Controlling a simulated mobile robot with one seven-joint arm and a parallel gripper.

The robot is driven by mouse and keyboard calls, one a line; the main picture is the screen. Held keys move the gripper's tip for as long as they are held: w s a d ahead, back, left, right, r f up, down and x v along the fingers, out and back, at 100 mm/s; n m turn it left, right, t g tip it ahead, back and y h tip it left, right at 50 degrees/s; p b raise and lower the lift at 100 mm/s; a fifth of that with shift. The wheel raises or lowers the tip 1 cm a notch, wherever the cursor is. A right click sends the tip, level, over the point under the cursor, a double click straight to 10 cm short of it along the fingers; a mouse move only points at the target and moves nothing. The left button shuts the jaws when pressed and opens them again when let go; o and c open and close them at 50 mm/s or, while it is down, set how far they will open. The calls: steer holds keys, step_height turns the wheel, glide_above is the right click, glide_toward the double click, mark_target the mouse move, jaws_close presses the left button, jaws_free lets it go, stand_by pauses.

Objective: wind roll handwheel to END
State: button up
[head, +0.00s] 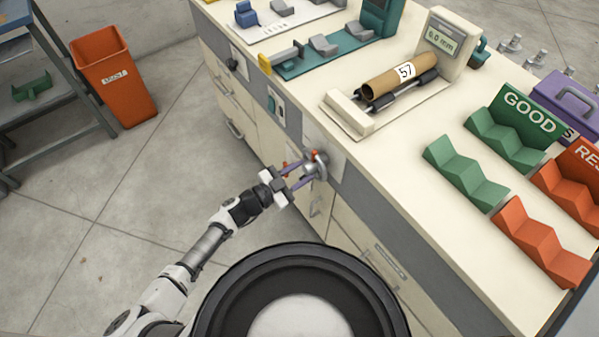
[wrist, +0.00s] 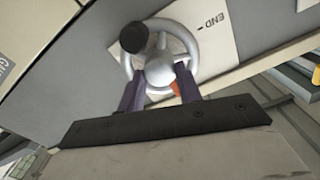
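The roll handwheel (head: 318,166) is a small silver wheel on the front face of the bench. In the wrist view the handwheel (wrist: 165,70) shows spokes, a round hub and a black knob (wrist: 133,37) at its upper left. The END mark (wrist: 215,21) is on a pale plate to the right of the wheel. My gripper (head: 303,170) is at the wheel with its purple fingers apart. In the wrist view the gripper (wrist: 161,88) has its fingertips at the wheel's lower rim, one on each side. I cannot tell whether they touch it.
A brown roll labelled 57 (head: 398,78) lies on a stand on the bench top. Green GOOD racks (head: 466,172) and orange racks (head: 541,243) stand at the right. An orange bin (head: 117,80) stands on the floor at the left.

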steer(key=shift+c, duration=1.3)
